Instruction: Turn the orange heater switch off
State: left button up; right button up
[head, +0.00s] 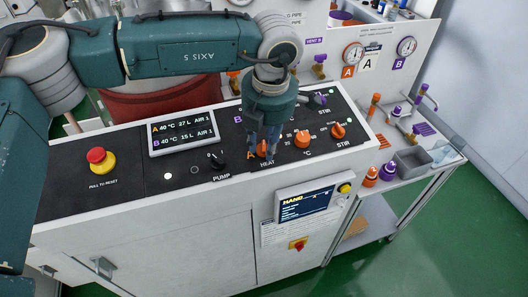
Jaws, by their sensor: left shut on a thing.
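The orange heater switch (262,152) sits on the black control panel (120,185), just above the white HEAT label. My left gripper (263,150) reaches down onto it from above and is shut on its knob. The fingers cover much of the switch, so I cannot read which way it points. My right gripper is not in view.
Orange °C (303,139) and STIR (338,131) knobs are close at the right. A black PUMP switch (216,160) and red stop button (97,156) are to the left. A small display (185,132) stands behind the PUMP switch.

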pick_arm(q)
jog(key=n+b, duration=0.6)
jog(key=b, duration=0.3)
jog(key=shift+w+f, duration=0.1)
jog(key=shift+f, duration=0.05)
jog(key=shift+n+b, duration=0.8)
jog(key=shift+b, duration=0.15)
jog(key=shift+r+n+b, duration=0.3)
jog(key=shift+n+b, duration=0.5)
jog(key=shift+n, duration=0.1)
jog(key=shift+r, duration=0.1)
jog(key=o, duration=1.1)
jog(key=shift+o, duration=0.3)
